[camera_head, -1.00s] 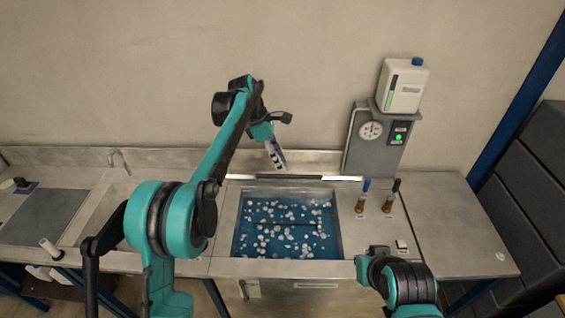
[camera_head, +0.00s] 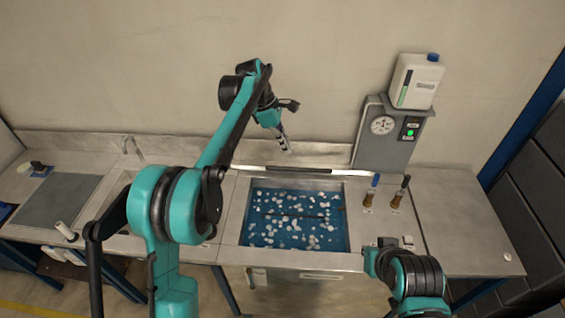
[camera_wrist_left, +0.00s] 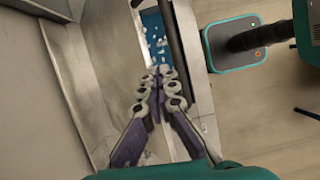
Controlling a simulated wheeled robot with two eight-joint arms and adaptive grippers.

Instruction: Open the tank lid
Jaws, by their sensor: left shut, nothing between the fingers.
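The tank (camera_head: 345,262) is open in the head view, with blue liquid and several small white pieces visible inside. The lid (camera_head: 262,168) appears as a thin, bright strip along the tank's back edge, seen nearly edge-on, so its exact angle is hard to tell. My left gripper (camera_head: 287,147) is above and behind this strip, fingers pointing down. In the left wrist view the left gripper (camera_wrist_left: 162,75) is shut with nothing between its fingertips. Part of the blue tank interior shows just beyond them. Contact with the lid cannot be told.
A grey panel (camera_head: 372,155) with a gauge and green light carries a white canister (camera_head: 416,82) at the back right. Two brown-based, handled items (camera_head: 397,200) stand right of the tank. A sink (camera_head: 121,185) lies left. The bench's right end is mostly clear.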

